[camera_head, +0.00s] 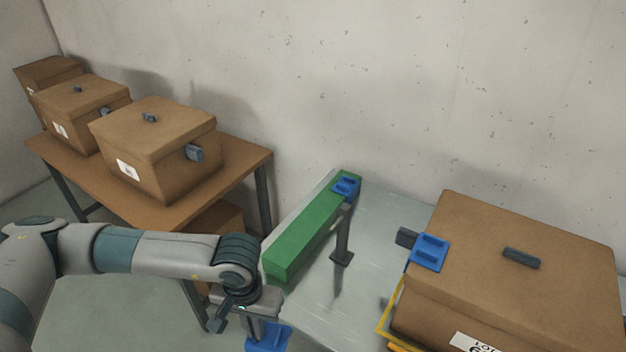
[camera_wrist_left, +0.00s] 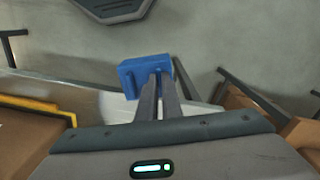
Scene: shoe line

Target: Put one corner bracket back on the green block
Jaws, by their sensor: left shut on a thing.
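The long green block (camera_head: 300,243) lies on the grey table. A blue corner bracket (camera_head: 347,186) is at its far end. Another blue bracket (camera_head: 429,252) is at the left edge of the large carton, apart from the block. My left gripper (camera_head: 262,326) is shut on a third blue bracket (camera_head: 268,340), in front of the block's near end and beside the table's near edge. In the left wrist view the narrow fingers (camera_wrist_left: 158,92) hold this bracket (camera_wrist_left: 140,72) at their tips, above the floor. My right gripper is not in view.
The grey table (camera_head: 385,215) carries a dark upright post (camera_head: 342,240) beside the block. A large carton (camera_head: 520,265) with dark handles fills the right side. A wooden table (camera_head: 240,165) with several cartons stands at the left. A concrete wall is behind.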

